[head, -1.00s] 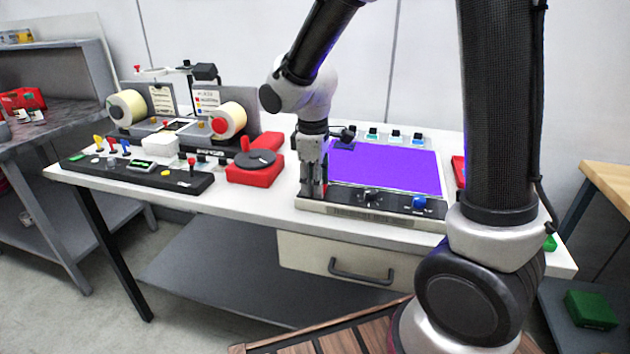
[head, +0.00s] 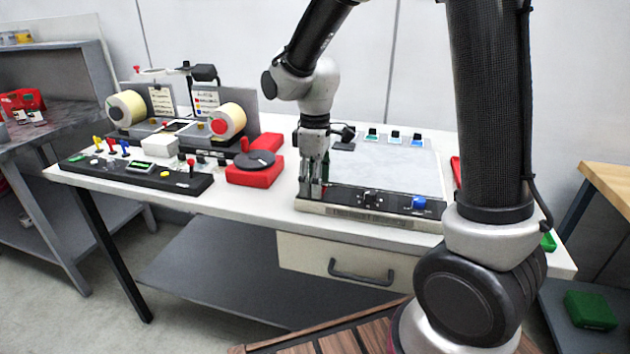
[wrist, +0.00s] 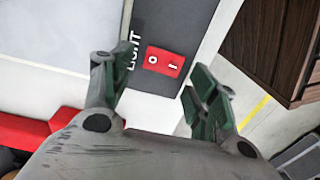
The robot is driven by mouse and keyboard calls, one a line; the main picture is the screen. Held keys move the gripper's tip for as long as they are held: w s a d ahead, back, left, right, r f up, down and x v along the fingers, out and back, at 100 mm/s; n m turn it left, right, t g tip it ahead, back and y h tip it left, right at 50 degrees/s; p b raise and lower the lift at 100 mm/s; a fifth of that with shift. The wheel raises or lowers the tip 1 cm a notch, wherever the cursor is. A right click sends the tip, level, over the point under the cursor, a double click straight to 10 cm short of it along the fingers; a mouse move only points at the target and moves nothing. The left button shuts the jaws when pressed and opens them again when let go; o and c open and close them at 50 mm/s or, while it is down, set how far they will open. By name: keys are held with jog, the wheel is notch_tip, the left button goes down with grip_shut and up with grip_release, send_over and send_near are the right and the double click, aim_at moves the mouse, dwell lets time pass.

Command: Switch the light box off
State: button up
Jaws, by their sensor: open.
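The light box (head: 400,170) sits on the table, and its panel is a dull grey-white with no purple glow. Its dark front strip (head: 345,196) carries a black knob and a blue knob. In the wrist view a red rocker switch (wrist: 165,61) marked O and I lies on the dark strip beside the word LIGHT. My gripper (head: 312,190) is at the left end of the front strip, pointing down. In the wrist view my gripper (wrist: 155,92) has its fingers apart with nothing between them, and the switch shows just beyond the fingertips. I cannot tell whether a fingertip touches it.
A red base with a black disc (head: 255,166) stands left of the light box. A control panel (head: 135,172) and the label rewinder (head: 185,115) with two rolls are further left. Several small items (head: 395,137) line the box's back edge.

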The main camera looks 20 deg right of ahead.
aim_at(323, 193)
notch_tip(323, 193, up, 12)
dwell(0.4)
jog(key=shift+f, duration=0.1)
jog(key=s+d+r+m+t, duration=0.1)
jog(key=s+d+m, duration=0.4)
jog(key=s, duration=0.5)
jog(key=s+d+r+m+t, duration=0.2)
jog(key=s+d+m, duration=0.4)
jog(key=s+d, duration=0.4)
jog(key=shift+d+t, duration=0.15)
jog(key=shift+t, duration=0.55)
